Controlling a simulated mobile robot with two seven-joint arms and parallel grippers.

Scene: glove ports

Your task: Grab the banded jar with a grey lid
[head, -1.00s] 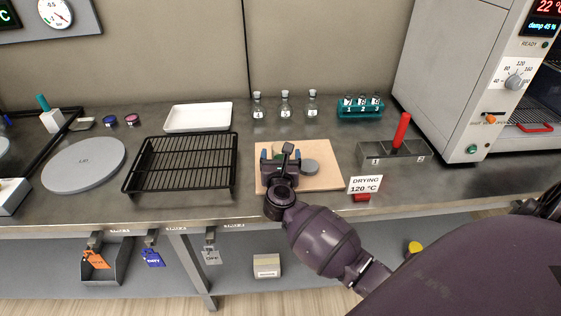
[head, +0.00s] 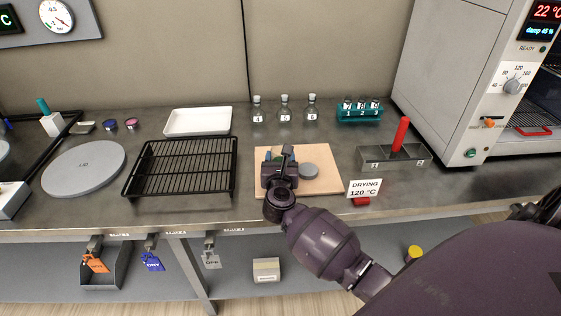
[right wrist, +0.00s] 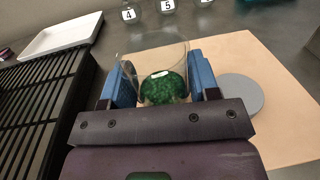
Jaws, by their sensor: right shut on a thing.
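My right gripper (head: 277,157) is over the left part of a tan board. In the right wrist view its blue fingers (right wrist: 163,84) are shut on a clear glass jar (right wrist: 165,62) with green granules and a small white label. The jar's top looks open in that view, and I see no clear band on it. In the head view the gripper mostly hides this jar. A grey round lid-like disc (head: 309,170) lies on the board just right of the gripper, apart from it; it also shows in the right wrist view (right wrist: 242,96). My left gripper is not in view.
The tan board (head: 325,190) lies on the grey bench. A black wire rack (head: 180,168) and a white tray (head: 198,121) are to the left. Several stoppered flasks (head: 284,110) stand behind. A drying sign (head: 365,188) and a grey block with a red handle (head: 400,135) are right.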

